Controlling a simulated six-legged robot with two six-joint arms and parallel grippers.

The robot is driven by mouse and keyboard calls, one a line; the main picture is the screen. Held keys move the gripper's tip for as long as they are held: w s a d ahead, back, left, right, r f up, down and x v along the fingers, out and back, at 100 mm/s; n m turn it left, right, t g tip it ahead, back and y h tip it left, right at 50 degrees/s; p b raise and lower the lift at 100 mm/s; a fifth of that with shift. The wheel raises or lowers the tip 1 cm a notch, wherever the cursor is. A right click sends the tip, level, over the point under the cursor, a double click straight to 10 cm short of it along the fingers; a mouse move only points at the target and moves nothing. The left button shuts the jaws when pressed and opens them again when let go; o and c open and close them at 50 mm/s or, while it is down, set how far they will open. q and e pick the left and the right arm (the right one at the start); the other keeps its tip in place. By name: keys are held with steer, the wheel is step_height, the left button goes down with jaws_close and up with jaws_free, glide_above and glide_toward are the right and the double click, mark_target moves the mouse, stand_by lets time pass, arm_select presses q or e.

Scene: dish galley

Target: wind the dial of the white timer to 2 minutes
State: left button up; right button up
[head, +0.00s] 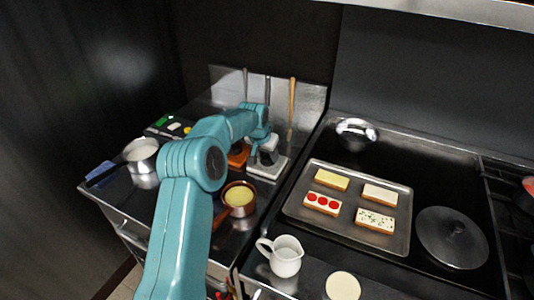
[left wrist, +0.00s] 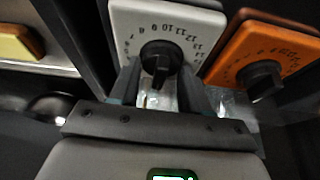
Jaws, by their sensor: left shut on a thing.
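The white timer (left wrist: 190,18) is at the top middle of the left wrist view, with printed numbers around its black dial (left wrist: 160,58). In the head view the white timer (head: 268,168) stands at the back of the left counter, partly hidden by my left gripper (head: 268,143). My left gripper (left wrist: 161,82) is shut on the dial, one finger on each side of it. The dial's ridge points roughly toward the gripper in the left wrist view; I cannot read which number it marks. My right gripper is not in view.
An orange timer (left wrist: 232,62) with its own black dial sits close beside the white one. A saucepan of yellow contents (head: 239,196) and a white jug (head: 285,257) stand nearer. A tray (head: 297,206) of several topped slices lies right. A pot (head: 141,153) stands left.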

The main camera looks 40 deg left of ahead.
arm_select(q)
steer(key=m+h, duration=0.1)
steer(key=m, duration=0.1)
steer(key=m+p, duration=0.1)
steer(key=m, duration=0.1)
steer(key=shift+a+m+h, duration=0.15)
steer(key=shift+m+h, duration=0.15)
steer(key=shift+h, duration=0.1)
steer(key=shift+m+h+p, duration=0.4)
steer(key=shift+m+p, duration=0.25)
steer(key=shift+m, duration=0.25)
steer(key=o, duration=1.1)
steer(key=shift+c, duration=0.2)
steer(key=b+v, duration=0.1)
steer(key=v, duration=1.5)
